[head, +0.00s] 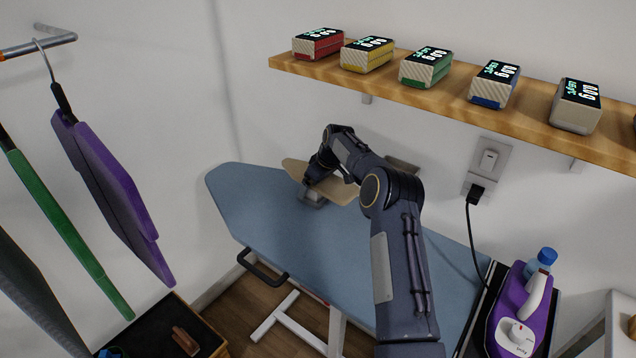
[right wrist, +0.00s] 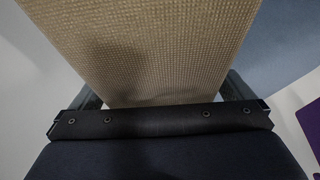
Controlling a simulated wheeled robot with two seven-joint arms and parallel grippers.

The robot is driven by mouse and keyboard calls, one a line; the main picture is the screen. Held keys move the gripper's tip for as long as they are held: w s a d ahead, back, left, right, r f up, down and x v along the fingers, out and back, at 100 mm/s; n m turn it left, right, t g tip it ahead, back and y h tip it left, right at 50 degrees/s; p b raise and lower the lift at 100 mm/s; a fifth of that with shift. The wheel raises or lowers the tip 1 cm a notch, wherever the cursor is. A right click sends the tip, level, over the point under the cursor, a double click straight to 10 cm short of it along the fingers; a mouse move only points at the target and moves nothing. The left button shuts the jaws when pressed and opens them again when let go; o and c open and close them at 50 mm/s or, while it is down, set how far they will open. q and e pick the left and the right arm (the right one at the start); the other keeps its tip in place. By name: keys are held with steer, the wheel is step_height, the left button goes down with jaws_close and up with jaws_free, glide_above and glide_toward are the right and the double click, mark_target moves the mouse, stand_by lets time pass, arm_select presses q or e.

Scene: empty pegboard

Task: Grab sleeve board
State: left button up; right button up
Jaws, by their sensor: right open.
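The sleeve board (head: 297,168) is a narrow beige board at the back of the blue ironing board (head: 270,215), close to the wall. My right arm covers part of it in the head view. My right gripper (head: 313,196) is at the sleeve board, low over the ironing board. In the right wrist view the sleeve board (right wrist: 140,45) shows as a beige woven surface filling the space between the two open fingers of the right gripper (right wrist: 162,92). I cannot tell whether the fingers touch its edges. My left gripper is not in view.
A wooden shelf (head: 450,105) with several small boxes runs along the wall above. Purple and green boards (head: 115,190) hang at the left.

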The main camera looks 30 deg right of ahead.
steer(key=c, duration=1.1)
steer(key=shift+o, duration=0.2)
steer(key=shift+r, duration=0.1)
